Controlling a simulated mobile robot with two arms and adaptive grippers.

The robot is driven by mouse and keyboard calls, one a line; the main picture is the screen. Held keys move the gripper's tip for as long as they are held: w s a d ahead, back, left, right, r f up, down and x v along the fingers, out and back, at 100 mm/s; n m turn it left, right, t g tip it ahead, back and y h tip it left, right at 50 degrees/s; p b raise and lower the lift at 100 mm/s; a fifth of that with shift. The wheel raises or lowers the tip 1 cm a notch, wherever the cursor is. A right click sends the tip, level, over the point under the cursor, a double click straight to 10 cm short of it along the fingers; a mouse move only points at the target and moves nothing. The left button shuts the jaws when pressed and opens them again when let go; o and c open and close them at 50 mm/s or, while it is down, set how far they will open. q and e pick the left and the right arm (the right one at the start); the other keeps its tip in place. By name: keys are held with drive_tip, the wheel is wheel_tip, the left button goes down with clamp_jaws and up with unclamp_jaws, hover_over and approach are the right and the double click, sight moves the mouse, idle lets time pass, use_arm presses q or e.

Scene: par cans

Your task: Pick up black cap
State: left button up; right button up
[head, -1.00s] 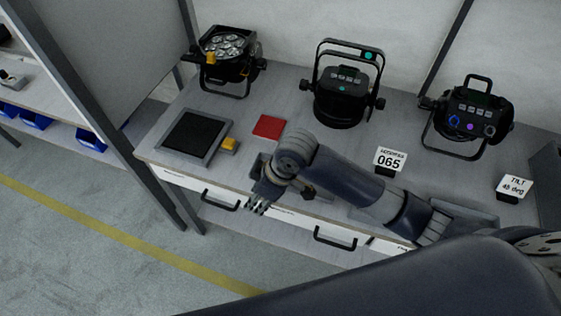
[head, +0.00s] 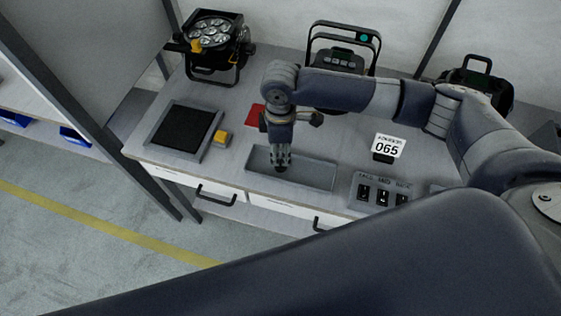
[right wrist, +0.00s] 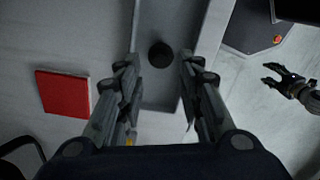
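The black cap (right wrist: 160,54) is a small round dark piece lying in a shallow grey tray (right wrist: 145,15). In the head view the tray (head: 318,180) lies near the table's front edge, and a dark spot at the gripper's tips looks like the cap (head: 281,169). My right gripper (head: 282,158) points down over the left part of the tray. In the right wrist view my right gripper (right wrist: 158,75) is open, with its fingers on either side of the cap and apart from it. My left gripper (right wrist: 283,79) shows at the right of that view, fingers spread and empty.
A red square (head: 256,115) lies behind the tray. A switch panel (head: 382,192) and a 065 sign (head: 388,147) stand right.

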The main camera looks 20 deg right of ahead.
sight(281, 162)
wheel_tip(281, 162, down, 5)
drive_tip(key=shift+s+r+p, duration=0.1)
drive_tip(key=shift+p, duration=0.65)
drive_tip(key=shift+f, duration=0.45)
drive_tip(key=shift+c, duration=0.6)
drive_tip(key=shift+c, duration=1.3)
